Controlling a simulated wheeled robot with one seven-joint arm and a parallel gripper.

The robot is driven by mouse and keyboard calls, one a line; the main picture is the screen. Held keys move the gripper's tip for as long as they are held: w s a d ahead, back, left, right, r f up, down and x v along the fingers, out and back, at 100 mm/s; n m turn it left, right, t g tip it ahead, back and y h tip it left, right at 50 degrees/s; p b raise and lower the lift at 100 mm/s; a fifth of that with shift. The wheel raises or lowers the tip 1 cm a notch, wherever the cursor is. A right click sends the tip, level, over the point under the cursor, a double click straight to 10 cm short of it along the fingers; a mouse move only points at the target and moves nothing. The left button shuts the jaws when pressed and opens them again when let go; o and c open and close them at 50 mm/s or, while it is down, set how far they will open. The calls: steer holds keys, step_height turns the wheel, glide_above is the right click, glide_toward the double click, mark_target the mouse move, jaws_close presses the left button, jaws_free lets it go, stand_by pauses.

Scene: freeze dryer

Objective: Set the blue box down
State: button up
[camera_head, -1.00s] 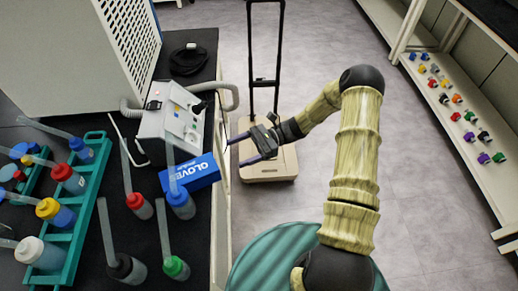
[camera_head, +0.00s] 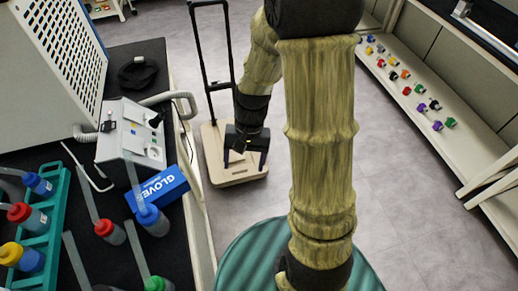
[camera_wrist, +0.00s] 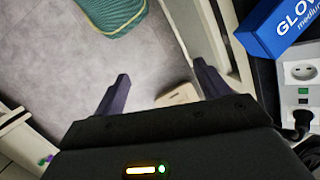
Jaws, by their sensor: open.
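The blue glove box (camera_head: 160,188) lies on the black bench top near its right edge, between a squeeze bottle and the white device. It also shows at the upper right of the wrist view (camera_wrist: 285,25), outside my fingers. My gripper (camera_head: 245,160) is open and empty, to the right of the bench and over the beige platform of the cart. In the wrist view, the two dark fingers (camera_wrist: 161,72) stand apart with only floor and a bit of the cart visible between them.
The white device (camera_head: 130,135) with a hose stands behind the box. Squeeze bottles and a teal rack (camera_head: 45,235) crowd the bench's left and front. The cart (camera_head: 222,165) with a tall black handle stands beside the bench. Open floor (camera_head: 400,215) lies to the right, before a shelf (camera_head: 440,110).

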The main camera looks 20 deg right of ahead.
steer(key=s+d+r+n+t+h, duration=0.2)
steer(key=d+r+n+t, duration=0.1)
steer(key=r, duration=0.3)
steer(key=shift+s+r+n+t, duration=0.2)
steer(key=shift+n+t, duration=0.3)
steer(key=shift+t, duration=0.3)
steer(key=shift+d, duration=0.1)
steer(key=w+p+v, duration=0.1)
steer(key=p+v, duration=0.5)
steer(key=p, duration=0.1)
steer(key=shift+w+r, duration=0.15)
steer(key=shift+r, duration=0.4)
steer(key=shift+c, duration=0.4)
